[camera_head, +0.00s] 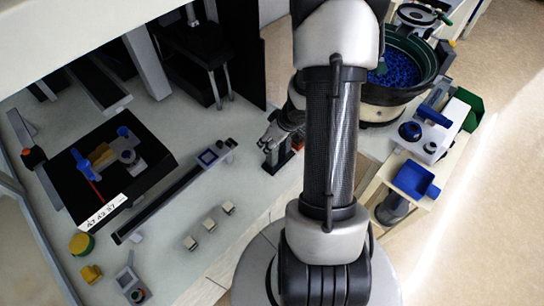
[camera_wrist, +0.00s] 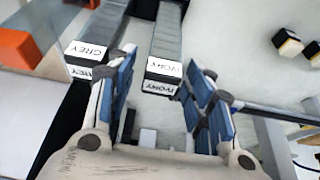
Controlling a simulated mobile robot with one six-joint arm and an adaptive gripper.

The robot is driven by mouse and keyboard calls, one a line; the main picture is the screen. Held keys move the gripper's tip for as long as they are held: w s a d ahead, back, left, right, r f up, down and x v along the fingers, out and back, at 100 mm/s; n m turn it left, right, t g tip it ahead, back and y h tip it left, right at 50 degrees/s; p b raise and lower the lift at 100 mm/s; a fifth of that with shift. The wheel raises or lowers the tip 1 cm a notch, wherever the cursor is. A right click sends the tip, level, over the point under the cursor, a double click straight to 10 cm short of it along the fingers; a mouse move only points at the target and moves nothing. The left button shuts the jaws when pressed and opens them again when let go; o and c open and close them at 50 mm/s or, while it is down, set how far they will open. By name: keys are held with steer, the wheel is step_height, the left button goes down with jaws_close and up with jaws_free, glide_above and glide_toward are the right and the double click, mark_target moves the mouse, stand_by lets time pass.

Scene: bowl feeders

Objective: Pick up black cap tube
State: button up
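My gripper (camera_wrist: 161,80) is open in the wrist view, with its blue-padded fingers spread apart and nothing held between them. In the head view my gripper (camera_head: 269,148) is small and partly hidden by my arm, above the table's right part. I cannot make out a tube with a black cap for certain in either view. A small pale block (camera_wrist: 147,138) shows low between the fingers in the wrist view.
Chutes labelled GREY (camera_wrist: 86,52) and IVORY (camera_wrist: 163,70) lie beyond the fingertips. An orange box (camera_wrist: 16,46) is at far left. Small blocks (camera_head: 209,223) sit on the table (camera_head: 150,270). A black platform (camera_head: 150,180) stands left. A bowl feeder (camera_head: 437,62) holds blue parts.

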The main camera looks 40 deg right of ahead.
jaws_close()
stand_by(0.3)
stand_by(0.5)
